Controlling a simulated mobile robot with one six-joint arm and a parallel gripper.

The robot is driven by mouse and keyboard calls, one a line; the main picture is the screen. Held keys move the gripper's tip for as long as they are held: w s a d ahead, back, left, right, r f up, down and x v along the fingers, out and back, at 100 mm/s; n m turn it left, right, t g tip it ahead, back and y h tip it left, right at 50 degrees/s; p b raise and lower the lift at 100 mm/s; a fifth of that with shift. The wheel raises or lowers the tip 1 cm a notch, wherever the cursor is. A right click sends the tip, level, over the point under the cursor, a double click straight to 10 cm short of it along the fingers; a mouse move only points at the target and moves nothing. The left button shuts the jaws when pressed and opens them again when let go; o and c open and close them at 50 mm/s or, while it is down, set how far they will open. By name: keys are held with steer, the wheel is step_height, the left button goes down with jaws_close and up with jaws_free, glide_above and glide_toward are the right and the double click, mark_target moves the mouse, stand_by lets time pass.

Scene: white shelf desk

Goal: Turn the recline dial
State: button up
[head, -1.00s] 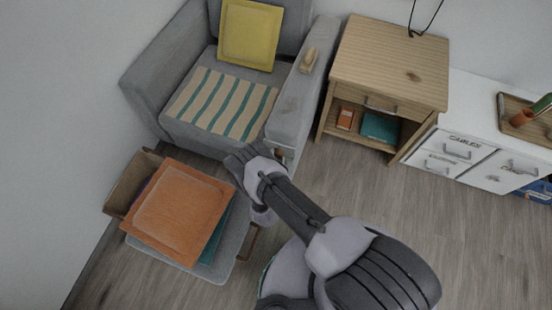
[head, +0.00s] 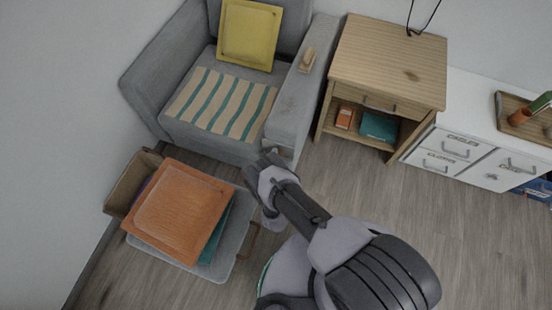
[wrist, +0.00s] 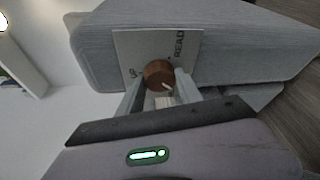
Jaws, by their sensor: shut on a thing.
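The recline dial (wrist: 157,74) is a round brown knob with a pale pointer mark. It sits on a light plate (wrist: 128,46) lettered "UP" and "READ" on the grey armchair (head: 296,112). In the wrist view, the two fingers of my gripper (wrist: 160,88) stand on either side of the knob, shut on it. The pointer mark is toward the lower right of the knob. In the head view, my gripper (head: 268,162) is at the front end of the chair's right armrest and the dial cannot be made out there.
A grey footrest (head: 236,262) bearing an orange cushion (head: 182,212) stands to the left of my arm. A wooden side table (head: 390,62) and white drawers (head: 452,148) stand to the right. The floor (head: 370,190) between the chair and drawers is clear.

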steer(key=shift+m, duration=0.3)
stand_by(0.4)
steer(key=o, duration=1.3)
steer(key=shift+o, duration=0.2)
steer(key=shift+s+f, duration=0.1)
